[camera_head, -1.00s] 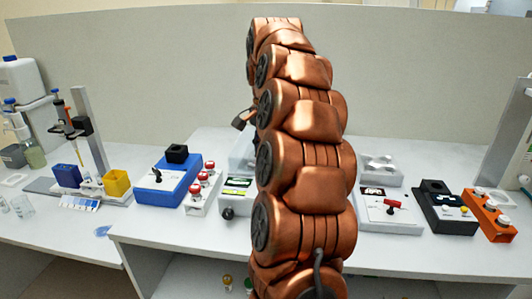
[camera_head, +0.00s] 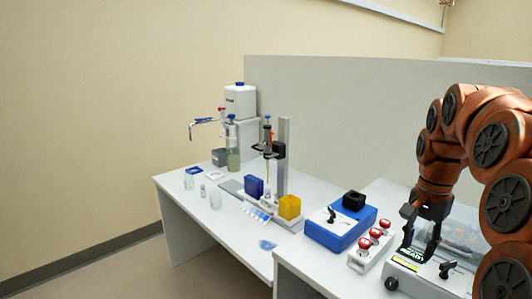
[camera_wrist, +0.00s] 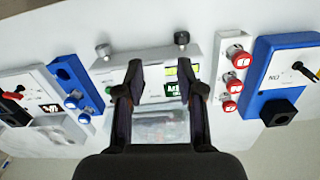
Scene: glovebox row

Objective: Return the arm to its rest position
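My copper-coloured arm (camera_head: 505,207) is curved over at the right edge of the head view, with its upper links bent and the wrist hanging down. My gripper (camera_head: 418,252) points down over a grey device with a lit green display (camera_head: 375,275). In the wrist view the two dark fingers of my gripper (camera_wrist: 162,82) stand wide apart with nothing between them. The grey device (camera_wrist: 153,62) with two knobs and a clear-lidded part lies beneath them. I cannot tell the exact gap between fingertips and device.
A blue box (camera_head: 340,228) and a panel of red buttons (camera_head: 358,262) stand left of my gripper. A grey partition (camera_head: 360,120) runs behind. The floor at left is clear.

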